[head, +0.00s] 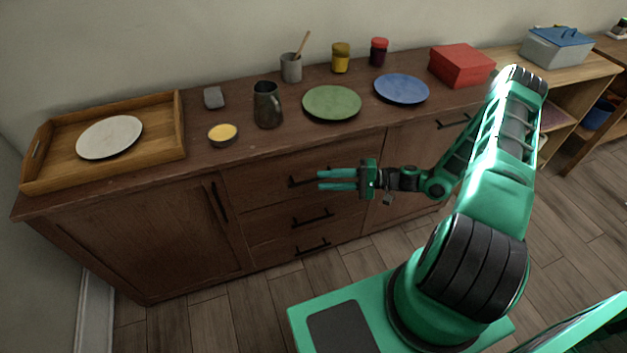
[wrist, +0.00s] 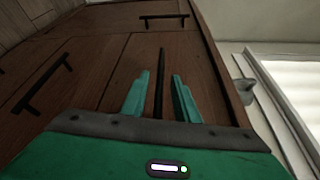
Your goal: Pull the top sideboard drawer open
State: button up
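The sideboard (head: 140,235) has a stack of drawers in its middle. The top drawer (head: 262,183) looks shut, flush with the front. Its dark bar handle (head: 298,182) is partly covered by my gripper (head: 320,180) in the head view. My gripper's fingers point left along the drawer front. In the wrist view my gripper (wrist: 162,75) is open, and the top drawer handle (wrist: 162,58) runs lengthwise between the fingers, with a gap visible on each side. I cannot tell how deep the handle sits between them.
The middle drawer handle (head: 312,218) and bottom drawer handle (head: 312,247) lie below. A left door handle (head: 218,202) stands beyond the fingertips. The top carries a wooden tray (head: 174,140), pitcher (head: 267,105), green plate (head: 332,102) and other items. The floor (head: 180,325) in front is clear.

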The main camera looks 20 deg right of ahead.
aim_at(313, 180)
jog(key=shift+x, duration=2.4)
